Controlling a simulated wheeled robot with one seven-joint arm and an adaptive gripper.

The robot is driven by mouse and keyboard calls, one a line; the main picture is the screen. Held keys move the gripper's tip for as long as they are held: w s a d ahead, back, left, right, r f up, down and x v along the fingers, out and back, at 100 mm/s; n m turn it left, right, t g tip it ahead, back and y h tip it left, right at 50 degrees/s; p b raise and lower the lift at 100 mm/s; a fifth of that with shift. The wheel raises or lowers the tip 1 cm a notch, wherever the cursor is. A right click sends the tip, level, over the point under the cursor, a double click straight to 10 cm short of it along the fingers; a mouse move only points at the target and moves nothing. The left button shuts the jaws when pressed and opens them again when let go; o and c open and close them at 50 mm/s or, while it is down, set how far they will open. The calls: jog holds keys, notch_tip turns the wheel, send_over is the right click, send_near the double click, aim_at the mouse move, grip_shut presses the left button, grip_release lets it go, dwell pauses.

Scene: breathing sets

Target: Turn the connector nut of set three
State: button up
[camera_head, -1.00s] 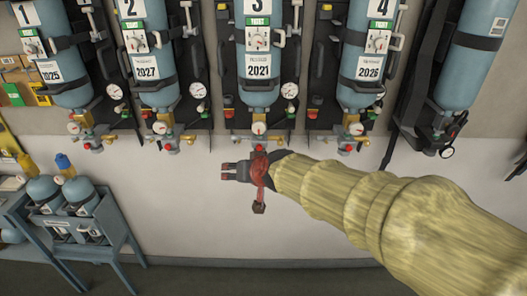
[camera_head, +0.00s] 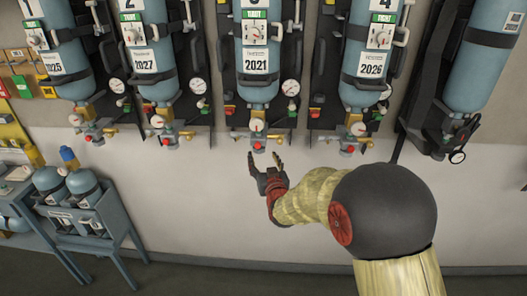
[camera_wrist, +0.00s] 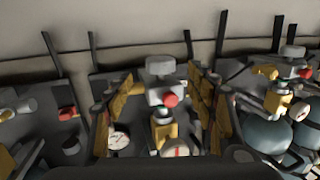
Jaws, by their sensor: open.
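Set three is the blue cylinder (camera_head: 255,68) marked 2021, hanging upright in the middle of the wall row. Its valve block (camera_head: 257,133) is at its lower end, with a red knob (camera_head: 258,145) at the bottom. I cannot single out the connector nut in the head view.
Sets two (camera_head: 155,72) and four (camera_head: 371,65) hang close on either side, with gauges (camera_head: 291,87) and brackets between. A blue rack (camera_head: 110,225) with small cylinders stands at lower left. The wall (camera_head: 190,200) below the sets is bare.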

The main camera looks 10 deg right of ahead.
aim_at(259, 153)
jog(key=shift+w+f+t, duration=0.15)
jog(key=shift+f+t, duration=0.25)
jog(key=shift+f, duration=0.05)
jog(key=shift+w+y, duration=0.25)
jog(key=shift+y, duration=0.05)
jog(key=w+b, duration=0.1)
jog(key=w, duration=0.6)
jog(key=shift+w, duration=0.15)
jog(key=c, duration=1.1)
jog(key=shift+c, duration=0.3)
jog(key=shift+h, duration=0.6)
